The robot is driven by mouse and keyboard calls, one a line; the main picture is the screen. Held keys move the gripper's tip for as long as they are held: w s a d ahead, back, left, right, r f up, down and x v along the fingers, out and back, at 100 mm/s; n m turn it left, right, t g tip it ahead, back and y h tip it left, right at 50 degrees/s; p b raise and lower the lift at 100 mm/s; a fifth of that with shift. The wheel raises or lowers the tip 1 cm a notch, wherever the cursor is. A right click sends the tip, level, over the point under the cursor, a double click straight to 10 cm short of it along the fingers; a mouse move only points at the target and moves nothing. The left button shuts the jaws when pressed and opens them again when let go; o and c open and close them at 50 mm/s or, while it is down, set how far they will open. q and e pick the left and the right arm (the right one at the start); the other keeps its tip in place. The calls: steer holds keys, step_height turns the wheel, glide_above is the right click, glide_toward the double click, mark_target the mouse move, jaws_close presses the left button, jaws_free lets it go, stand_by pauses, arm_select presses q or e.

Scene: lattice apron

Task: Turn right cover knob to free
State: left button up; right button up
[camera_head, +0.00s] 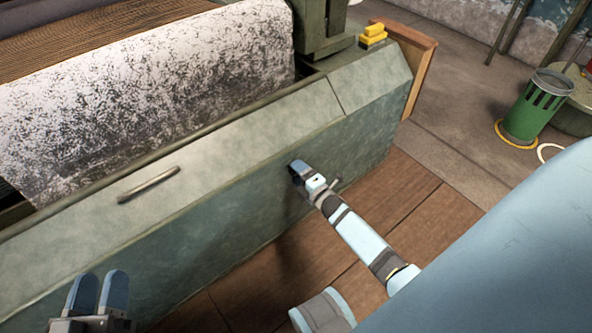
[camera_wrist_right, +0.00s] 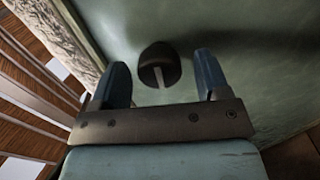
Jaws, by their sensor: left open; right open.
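The right cover knob (camera_wrist_right: 158,66) is a dark round knob with a pale line on its face, on the green cover panel (camera_head: 240,200). In the right wrist view it lies ahead of my open right gripper (camera_wrist_right: 160,80), between the two blue fingertips in the picture. I cannot tell whether the fingers touch it. In the head view my right gripper (camera_head: 301,170) is at the panel's front face and the knob cannot be made out. My left gripper (camera_head: 99,292) is open and empty at the lower left, in front of the panel.
A bar handle (camera_head: 148,185) sits on the cover's sloped top. A speckled roll (camera_head: 150,90) lies behind it. Yellow blocks (camera_head: 373,34) rest near the far corner. A green bin (camera_head: 530,108) stands at the right. The wooden floor (camera_head: 400,205) before the panel is clear.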

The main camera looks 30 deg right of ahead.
arm_select(q)
steer(key=shift+t, duration=0.8)
steer(key=r+p, duration=0.2)
steer(key=r, duration=0.2)
steer(key=shift+s+a+p, duration=0.1)
steer(key=shift+a+p, duration=0.15)
steer(key=shift+p, duration=0.15)
arm_select(e)
steer(key=s+d, duration=0.1)
steer(key=s, duration=1.1)
steer(key=shift+s, duration=0.2)
